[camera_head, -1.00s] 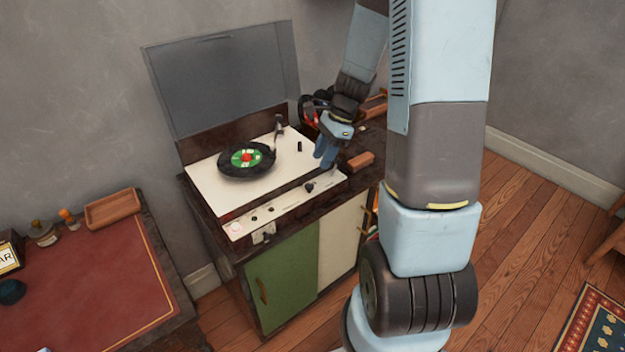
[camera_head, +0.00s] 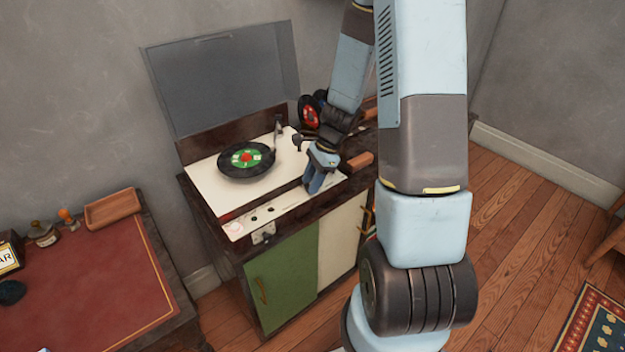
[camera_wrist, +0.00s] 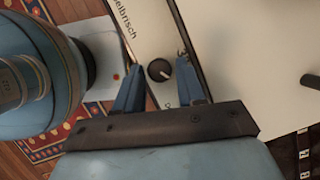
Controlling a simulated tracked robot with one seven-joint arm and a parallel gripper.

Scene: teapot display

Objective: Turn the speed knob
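The speed knob (camera_wrist: 158,70), dark and round with a light pointer line, sits on the cream control strip (camera_head: 285,208) of the record player. My gripper (camera_wrist: 159,64) is open in the wrist view, with one blue fingertip on each side of the knob. I cannot tell whether either fingertip touches it. In the head view my gripper (camera_head: 313,187) points down at the right end of the strip and hides the knob. A black record (camera_head: 236,172) with a green and red label lies on the player.
The grey lid (camera_head: 220,75) stands open behind the player. The tonearm (camera_head: 278,135) is right of the record. A small wooden block (camera_head: 358,162) lies right of my gripper. A red-topped desk (camera_head: 85,270) stands at the left.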

